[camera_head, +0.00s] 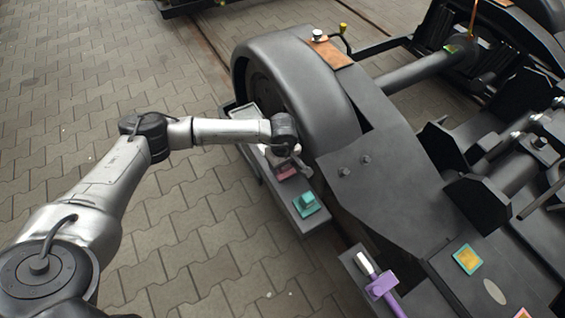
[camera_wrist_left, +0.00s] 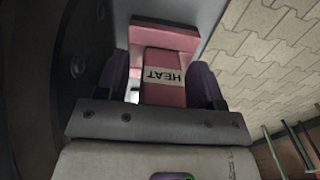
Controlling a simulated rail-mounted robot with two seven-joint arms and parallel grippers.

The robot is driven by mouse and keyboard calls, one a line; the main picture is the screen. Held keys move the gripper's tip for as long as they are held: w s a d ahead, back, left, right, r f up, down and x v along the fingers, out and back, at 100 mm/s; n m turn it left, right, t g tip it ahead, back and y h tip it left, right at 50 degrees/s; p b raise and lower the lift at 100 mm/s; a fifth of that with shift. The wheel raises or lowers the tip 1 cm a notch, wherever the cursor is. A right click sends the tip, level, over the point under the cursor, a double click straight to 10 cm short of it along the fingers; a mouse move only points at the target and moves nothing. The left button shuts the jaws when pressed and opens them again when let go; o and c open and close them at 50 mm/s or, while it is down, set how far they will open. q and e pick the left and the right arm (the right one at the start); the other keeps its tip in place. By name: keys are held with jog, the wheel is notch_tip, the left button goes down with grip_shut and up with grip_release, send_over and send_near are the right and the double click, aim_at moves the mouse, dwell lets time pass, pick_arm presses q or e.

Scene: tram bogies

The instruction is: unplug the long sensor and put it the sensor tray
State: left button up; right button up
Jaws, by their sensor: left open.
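My left gripper (camera_head: 284,160) is low beside the big dark wheel. In the left wrist view its two dark fingers (camera_wrist_left: 161,66) are open, one on each side of a pink block (camera_wrist_left: 164,90) with a white label reading HEAT. I cannot tell whether they touch it. The pink part also shows in the head view (camera_head: 286,172), partly hidden by the gripper. A teal block (camera_head: 306,203) sits on the same grey ledge (camera_head: 312,221). A silver cylinder (camera_head: 366,262) with a purple piece (camera_head: 381,285) lies further right. I cannot tell which part is the long sensor.
A small light-grey tray (camera_head: 243,110) stands left of the wheel (camera_head: 300,85), behind my forearm. The bogie frame (camera_head: 390,180) fills the right side, with a yellow-topped green piece (camera_head: 466,259) on it. Open paving (camera_head: 90,90) lies to the left.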

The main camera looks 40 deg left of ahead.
dwell(0.5)
pick_arm(q)
jog(key=shift+c, duration=0.2)
grip_shut()
dwell(0.4)
jog(key=shift+r, duration=0.2)
jog(key=shift+r+p, duration=0.8)
jog(key=shift+p, duration=0.1)
jog(key=shift+r+p, duration=1.15)
jog(key=shift+r, duration=0.25)
jog(key=shift+r+p, duration=0.5)
jog(key=shift+r, duration=0.15)
